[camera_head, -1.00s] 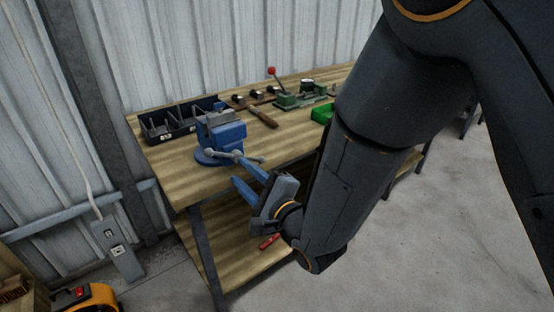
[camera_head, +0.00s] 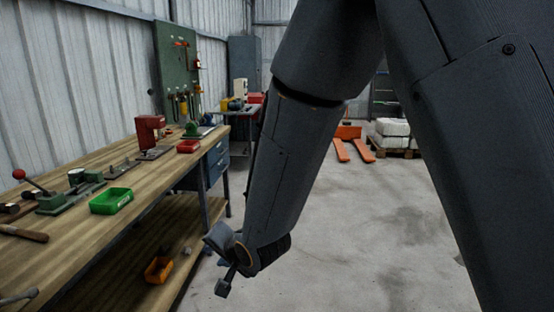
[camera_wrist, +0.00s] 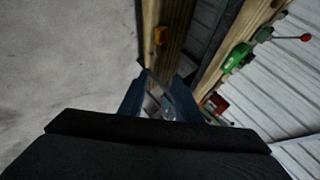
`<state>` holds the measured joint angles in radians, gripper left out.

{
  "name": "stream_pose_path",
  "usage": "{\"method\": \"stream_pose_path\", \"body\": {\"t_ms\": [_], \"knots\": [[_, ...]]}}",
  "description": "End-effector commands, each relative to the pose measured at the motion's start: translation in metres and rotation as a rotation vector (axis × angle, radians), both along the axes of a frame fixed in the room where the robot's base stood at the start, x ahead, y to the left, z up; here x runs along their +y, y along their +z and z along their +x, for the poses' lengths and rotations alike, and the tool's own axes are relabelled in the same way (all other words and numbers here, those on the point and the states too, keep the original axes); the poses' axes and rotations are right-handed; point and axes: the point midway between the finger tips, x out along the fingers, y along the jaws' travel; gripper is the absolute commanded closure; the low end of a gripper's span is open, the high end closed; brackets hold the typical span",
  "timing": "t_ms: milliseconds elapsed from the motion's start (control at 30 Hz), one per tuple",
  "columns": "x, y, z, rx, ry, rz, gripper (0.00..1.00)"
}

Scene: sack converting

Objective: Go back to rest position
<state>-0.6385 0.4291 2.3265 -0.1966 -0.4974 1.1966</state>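My gripper (camera_head: 222,264) hangs low in front of the workbench's near edge in the head view, below the bench top. In the wrist view my gripper (camera_wrist: 158,98) shows two blue fingers spread apart, with nothing visible held between them. My arm is bent downward across the middle and right of the head view. The wooden workbench (camera_head: 112,165) runs along the wall on the left, and my gripper appears clear of it.
A green bin (camera_head: 111,201), a red bin (camera_head: 188,146) and a red press (camera_head: 150,131) stand on the bench. An orange bin (camera_head: 158,270) is on its lower shelf. An orange pallet jack (camera_head: 348,132) and a loaded pallet (camera_head: 393,133) stand behind. The floor is open.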

Motion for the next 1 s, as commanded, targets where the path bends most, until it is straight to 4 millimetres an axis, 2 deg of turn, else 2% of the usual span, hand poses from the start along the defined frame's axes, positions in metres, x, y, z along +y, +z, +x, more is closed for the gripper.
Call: {"method": "stream_pose_path", "body": {"t_ms": [33,100,233,300,367,400,500,600,700,800,1000], "knots": [[-0.036,0.000,0.009,0.000,-0.018,-0.077,0.70],[-0.085,-0.003,0.013,0.014,-0.024,-0.195,0.70],[-0.174,-0.007,0.003,0.081,-0.006,-0.400,0.70],[-0.221,-0.008,-0.012,0.136,0.019,-0.497,0.70],[-0.258,-0.008,-0.030,0.194,0.048,-0.566,0.70],[-0.281,-0.007,-0.044,0.237,0.072,-0.604,0.70],[-0.327,-0.005,-0.082,0.337,0.145,-0.672,0.70],[-0.356,-0.001,-0.116,0.420,0.216,-0.701,0.70],[-0.371,0.002,-0.139,0.470,0.270,-0.709,0.70],[-0.375,0.004,-0.151,0.495,0.300,-0.709,0.70],[-0.376,0.004,-0.153,0.499,0.308,-0.709,0.70]]}}
